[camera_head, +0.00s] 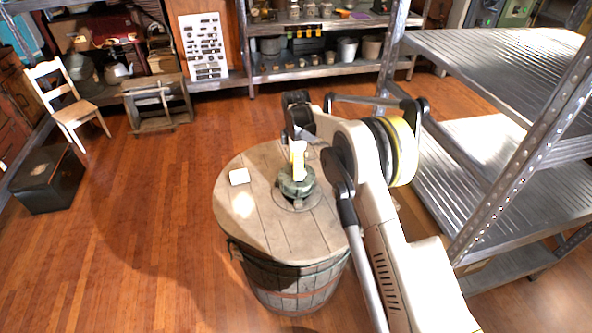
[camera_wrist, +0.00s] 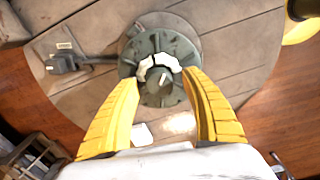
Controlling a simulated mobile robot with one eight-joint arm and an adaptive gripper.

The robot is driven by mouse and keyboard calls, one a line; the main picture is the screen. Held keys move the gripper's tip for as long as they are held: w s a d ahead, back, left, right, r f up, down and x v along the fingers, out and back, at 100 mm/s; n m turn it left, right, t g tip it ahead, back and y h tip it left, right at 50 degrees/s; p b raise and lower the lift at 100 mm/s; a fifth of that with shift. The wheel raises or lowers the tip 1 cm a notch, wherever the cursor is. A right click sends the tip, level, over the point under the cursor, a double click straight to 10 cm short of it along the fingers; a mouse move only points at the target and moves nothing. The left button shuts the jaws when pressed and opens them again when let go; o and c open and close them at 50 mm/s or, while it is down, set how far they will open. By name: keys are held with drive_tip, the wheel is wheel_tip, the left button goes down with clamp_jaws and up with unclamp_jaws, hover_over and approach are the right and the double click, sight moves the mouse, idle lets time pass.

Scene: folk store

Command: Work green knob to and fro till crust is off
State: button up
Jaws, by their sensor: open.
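The green knob (camera_head: 296,187) is a round, grey-green, ribbed piece on top of the wooden barrel (camera_head: 262,235). In the wrist view the knob (camera_wrist: 181,46) lies straight ahead, with a pale, broken, arc-shaped patch (camera_wrist: 158,64) on its middle that looks like crust. My gripper (camera_wrist: 160,78) is open, its two yellow fingers on either side of the knob's middle. I cannot tell whether the fingers touch it. In the head view my gripper (camera_head: 298,160) comes down over the knob and hides part of it.
A small white block (camera_head: 239,176) lies on the barrel top, left of the knob. A dark grey fitting (camera_wrist: 66,62) sits beside the knob in the wrist view. A metal shelf rack (camera_head: 480,150) stands close on the right. The floor (camera_head: 150,220) left of the barrel is clear.

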clamp_jaws()
drive_tip(key=shift+m, duration=0.4)
drive_tip(key=m, duration=0.3)
drive_tip(key=shift+m, duration=0.4)
drive_tip(key=m, duration=0.5)
drive_tip(key=shift+w+m+p, duration=0.1)
drive_tip(key=shift+m+p, duration=0.2)
drive_tip(key=shift+p, duration=0.1)
drive_tip(key=m, duration=0.5)
drive_tip(key=shift+d, duration=0.1)
drive_tip(key=m, duration=0.5)
drive_tip(key=shift+m, duration=0.3)
